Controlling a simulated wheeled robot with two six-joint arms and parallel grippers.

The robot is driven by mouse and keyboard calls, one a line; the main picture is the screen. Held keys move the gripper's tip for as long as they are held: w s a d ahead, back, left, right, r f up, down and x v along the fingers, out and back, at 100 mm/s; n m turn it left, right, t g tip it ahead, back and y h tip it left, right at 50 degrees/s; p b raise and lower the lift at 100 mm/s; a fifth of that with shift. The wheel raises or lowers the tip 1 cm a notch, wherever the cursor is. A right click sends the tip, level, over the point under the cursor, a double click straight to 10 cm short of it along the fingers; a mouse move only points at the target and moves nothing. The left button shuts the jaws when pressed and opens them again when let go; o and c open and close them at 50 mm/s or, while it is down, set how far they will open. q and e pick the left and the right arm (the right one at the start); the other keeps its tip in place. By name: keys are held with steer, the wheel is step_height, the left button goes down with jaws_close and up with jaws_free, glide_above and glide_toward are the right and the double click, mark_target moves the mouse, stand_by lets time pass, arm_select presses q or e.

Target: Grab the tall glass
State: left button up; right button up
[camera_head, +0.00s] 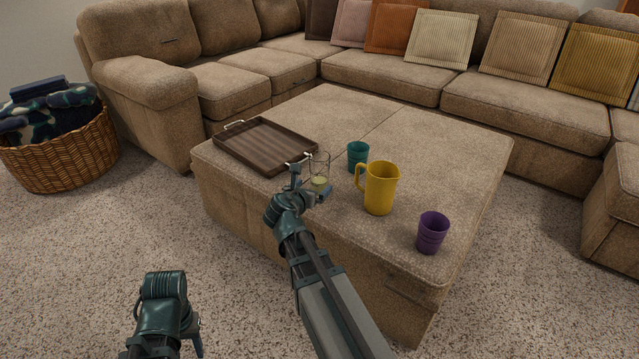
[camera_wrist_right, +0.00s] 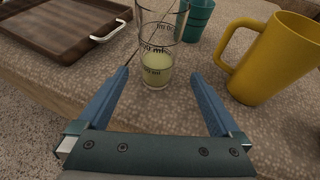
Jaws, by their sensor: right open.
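The tall glass (camera_head: 320,172) is clear, has markings on its side and holds some pale yellow-green liquid. It stands upright on the tan ottoman (camera_head: 400,130). My right gripper (camera_head: 311,190) is open at its near side. In the right wrist view the glass (camera_wrist_right: 157,50) stands just beyond and between the blue fingertips of the gripper (camera_wrist_right: 160,80), and nothing is held. My left arm (camera_head: 165,310) shows at the lower left over the carpet; its fingers cannot be made out clearly.
A yellow pitcher (camera_head: 381,190) and a teal cup (camera_head: 358,156) stand right of the glass. A purple cup (camera_head: 432,232) is near the ottoman's right corner. A brown tray (camera_head: 240,148) with metal handles lies left. A wicker basket (camera_head: 60,160) stands on the carpet.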

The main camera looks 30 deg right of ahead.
mark_target(317, 182)
steer(key=shift+x, duration=1.35)
steer(key=shift+w+d+b, duration=0.3)
steer(key=shift+w+d, duration=0.05)
steer(key=shift+w, duration=0.15)
steer(key=x, duration=0.2)
steer(key=b+x, duration=0.1)
steer(key=x, duration=0.1)
steer(key=shift+w+r, duration=0.2)
steer(key=shift+r, duration=0.1)
jaws_close()
steer(key=shift+r, duration=0.1)
